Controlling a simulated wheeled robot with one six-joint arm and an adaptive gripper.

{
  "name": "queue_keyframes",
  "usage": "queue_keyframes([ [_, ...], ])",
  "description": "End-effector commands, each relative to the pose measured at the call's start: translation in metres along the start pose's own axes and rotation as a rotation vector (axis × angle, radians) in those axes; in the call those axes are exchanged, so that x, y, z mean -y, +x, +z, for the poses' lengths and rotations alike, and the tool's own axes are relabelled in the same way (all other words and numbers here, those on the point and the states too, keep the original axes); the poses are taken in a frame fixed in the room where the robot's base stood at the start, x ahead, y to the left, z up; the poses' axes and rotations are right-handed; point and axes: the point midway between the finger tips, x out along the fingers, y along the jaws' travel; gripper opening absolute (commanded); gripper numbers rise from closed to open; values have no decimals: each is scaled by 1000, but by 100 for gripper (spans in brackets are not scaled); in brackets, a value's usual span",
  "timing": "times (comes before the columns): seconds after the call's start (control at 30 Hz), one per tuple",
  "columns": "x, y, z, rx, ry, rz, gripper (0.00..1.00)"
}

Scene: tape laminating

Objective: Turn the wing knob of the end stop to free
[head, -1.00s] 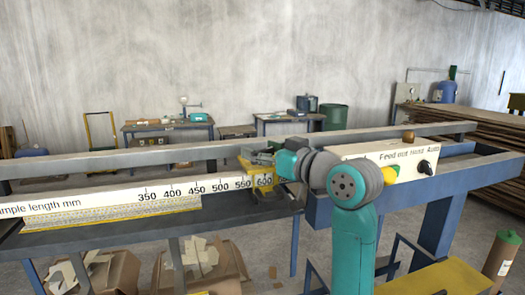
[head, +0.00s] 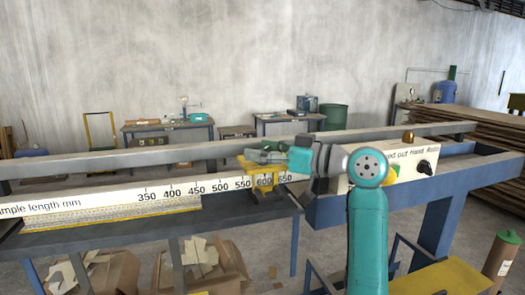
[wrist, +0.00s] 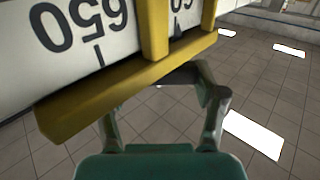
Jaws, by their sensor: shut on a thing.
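The yellow end stop (head: 265,186) sits on the white length scale (head: 185,193) near the 600 mark in the head view. In the wrist view the end stop (wrist: 130,88) crosses the picture as a yellow bar and upright, with the scale (wrist: 75,35) upside down behind it. My gripper (head: 262,152) reaches in from the right at the top of the end stop. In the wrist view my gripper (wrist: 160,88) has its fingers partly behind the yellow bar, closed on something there. The wing knob is hidden at the fingertips, so its angle cannot be told.
A long grey rail (head: 100,162) runs behind the scale. The white panel with a black knob (head: 424,168) stands to the right, close to my arm. Cardboard boxes (head: 205,262) are under the bench. The floor (wrist: 270,90) shows clear below in the wrist view.

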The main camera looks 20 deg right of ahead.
Motion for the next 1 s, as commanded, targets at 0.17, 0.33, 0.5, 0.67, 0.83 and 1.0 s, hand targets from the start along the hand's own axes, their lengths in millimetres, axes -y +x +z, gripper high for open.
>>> queue_keyframes([
  [0.17, -1, 0, 0, 0, 0, 2, 72],
  [0.33, 0, 0, 0, 0, 0, 2, 96],
  [0.5, 0, 0, 0, 0, 0, 2, 96],
  [0.67, 0, -3, 0, 0, 0, 3, 96],
  [0.83, -1, -23, 0, 0, -1, 5, 96],
  [1.0, -2, -57, 0, 0, 0, 7, 96],
])
